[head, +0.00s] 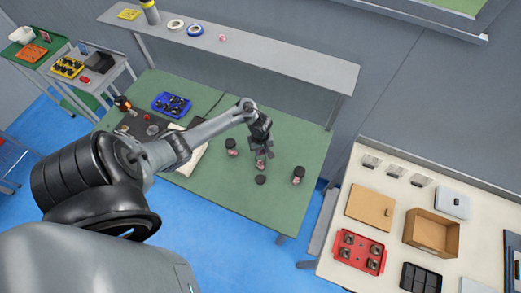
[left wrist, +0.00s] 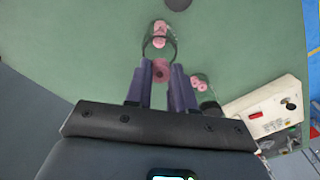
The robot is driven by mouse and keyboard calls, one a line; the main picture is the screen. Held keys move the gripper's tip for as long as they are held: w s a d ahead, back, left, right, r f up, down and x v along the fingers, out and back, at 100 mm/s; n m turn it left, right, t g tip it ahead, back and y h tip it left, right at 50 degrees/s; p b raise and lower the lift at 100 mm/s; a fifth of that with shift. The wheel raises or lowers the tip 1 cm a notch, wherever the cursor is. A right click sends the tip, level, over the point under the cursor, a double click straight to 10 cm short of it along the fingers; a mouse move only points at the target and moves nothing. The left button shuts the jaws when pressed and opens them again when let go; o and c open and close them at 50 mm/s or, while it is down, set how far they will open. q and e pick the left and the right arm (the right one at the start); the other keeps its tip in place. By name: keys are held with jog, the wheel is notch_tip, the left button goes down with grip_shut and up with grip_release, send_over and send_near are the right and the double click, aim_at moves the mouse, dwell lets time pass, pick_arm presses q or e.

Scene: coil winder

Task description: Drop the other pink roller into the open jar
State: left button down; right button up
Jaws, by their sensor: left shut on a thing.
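My left gripper (head: 264,153) is over the green table, just above the open jar (head: 260,166). In the left wrist view its two fingers (left wrist: 162,75) are shut on a pink roller (left wrist: 160,70). The open clear jar (left wrist: 160,46) stands just beyond the fingertips, with pink inside (left wrist: 160,28) near its bottom. The held roller appears at the near edge of the jar's rim; I cannot tell whether it is inside the rim. A loose black lid (head: 260,180) lies on the table near the jar. My right gripper is not in view.
A dark-lidded jar (head: 231,147) with pink contents stands left of the gripper; another jar (head: 298,175) stands to the right. A blue tray (head: 171,104) is at the back left. A grey shelf (head: 290,68) runs behind. The table's front right is clear.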

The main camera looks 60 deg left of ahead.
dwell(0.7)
pick_arm(q)
jog(key=shift+d+p, duration=0.1)
jog(key=shift+p, duration=0.45)
jog(key=shift+f+b, duration=0.3)
jog(key=shift+f, duration=0.2)
dwell(0.4)
jog(key=shift+f, duration=0.15)
jog(key=shift+f+b, duration=0.35)
jog(key=shift+f, duration=0.25)
jog(key=c, duration=0.9)
grip_release()
